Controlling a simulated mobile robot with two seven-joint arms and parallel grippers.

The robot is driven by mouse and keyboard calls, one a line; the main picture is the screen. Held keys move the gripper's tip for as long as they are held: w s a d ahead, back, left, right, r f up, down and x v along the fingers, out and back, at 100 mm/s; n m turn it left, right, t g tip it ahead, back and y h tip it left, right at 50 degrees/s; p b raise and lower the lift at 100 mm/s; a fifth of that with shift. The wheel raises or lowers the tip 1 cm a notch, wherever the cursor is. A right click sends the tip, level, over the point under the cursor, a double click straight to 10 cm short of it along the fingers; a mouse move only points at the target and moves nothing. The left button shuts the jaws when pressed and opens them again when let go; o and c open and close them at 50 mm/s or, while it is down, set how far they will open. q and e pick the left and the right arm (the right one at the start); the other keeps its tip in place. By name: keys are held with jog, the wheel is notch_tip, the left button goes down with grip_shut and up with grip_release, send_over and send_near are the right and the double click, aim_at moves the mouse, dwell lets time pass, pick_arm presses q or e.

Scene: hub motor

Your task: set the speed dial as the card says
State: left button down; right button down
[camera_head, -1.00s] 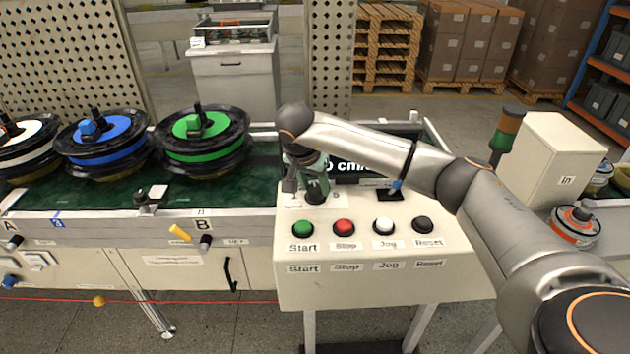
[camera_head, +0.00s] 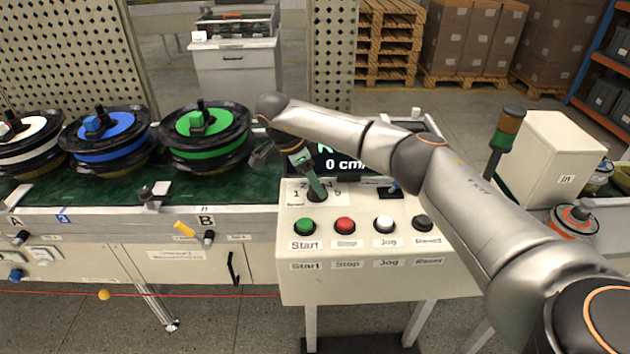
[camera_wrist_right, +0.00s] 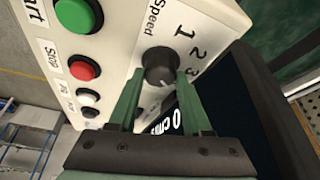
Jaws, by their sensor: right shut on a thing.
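The speed dial (camera_wrist_right: 158,66) is a dark round knob beside the word Speed on the white control panel. My right gripper (camera_wrist_right: 158,78) is shut on it, one green finger on each side. The numbers 1, 2 and 3 show beside the dial; the rest are hidden by a finger. A light mark on the dial's lower edge faces down in the wrist view, away from the 1. I cannot make out a card. My left gripper is out of view.
A black display (camera_head: 345,163) reading 0 cm and a cut-off unit stands behind the dial. Green, red, white and black buttons (camera_head: 345,225) line the panel's front. Reels, including a green one (camera_head: 205,125), stand on the conveyor to the left. A signal lamp (camera_head: 506,130) stands right.

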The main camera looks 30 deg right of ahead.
jog(key=shift+m, duration=0.5)
jog(key=shift+c, duration=1.7)
grip_release()
jog(key=shift+r, duration=0.1)
jog(key=shift+n, duration=0.3)
